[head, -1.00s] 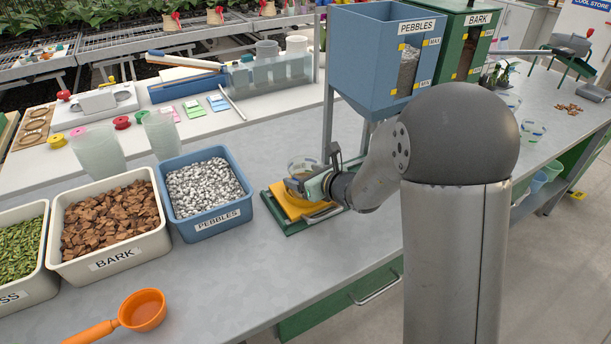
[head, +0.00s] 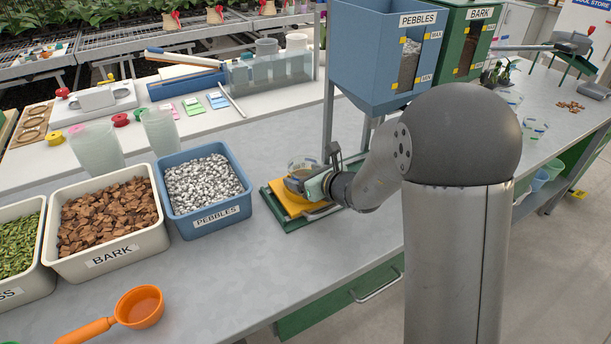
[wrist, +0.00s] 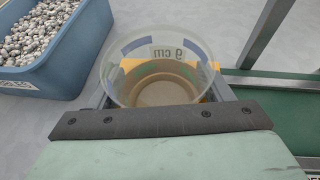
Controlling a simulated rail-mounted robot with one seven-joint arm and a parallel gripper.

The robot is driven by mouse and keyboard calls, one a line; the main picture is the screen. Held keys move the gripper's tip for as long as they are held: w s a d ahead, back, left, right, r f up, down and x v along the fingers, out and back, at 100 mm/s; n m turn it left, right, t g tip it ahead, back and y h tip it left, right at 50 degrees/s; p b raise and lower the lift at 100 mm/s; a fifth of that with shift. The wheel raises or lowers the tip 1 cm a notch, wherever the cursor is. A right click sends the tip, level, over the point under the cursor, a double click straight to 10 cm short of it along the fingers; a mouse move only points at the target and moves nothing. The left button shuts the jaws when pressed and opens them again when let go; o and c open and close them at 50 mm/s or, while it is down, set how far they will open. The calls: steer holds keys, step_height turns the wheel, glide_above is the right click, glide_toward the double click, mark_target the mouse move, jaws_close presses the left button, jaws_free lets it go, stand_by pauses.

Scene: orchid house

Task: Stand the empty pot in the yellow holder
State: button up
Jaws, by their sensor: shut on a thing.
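A clear, empty pot (head: 297,166) stands upright at the yellow holder (head: 282,199), which lies on a green base (head: 290,223) on the bench. In the wrist view the pot (wrist: 162,50) is seen from above, with mirrored "9 cm" lettering on its wall and nothing inside. Yellow of the holder (wrist: 130,65) shows around and through the pot. My gripper (head: 316,184) is shut on the pot from the right side. The pot's bottom edge is partly hidden, so I cannot tell whether it is fully seated.
A blue tub of pebbles (head: 205,225) stands just left of the holder. The blue pebble hopper (head: 385,60) rises behind it on legs close to my arm. A bark tub (head: 105,265) and an orange scoop (head: 138,307) are farther left.

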steer(key=o, duration=1.1)
steer(key=v, duration=1.7)
steer(key=shift+s+d+r, duration=0.1)
steer(key=shift+s+r, duration=0.05)
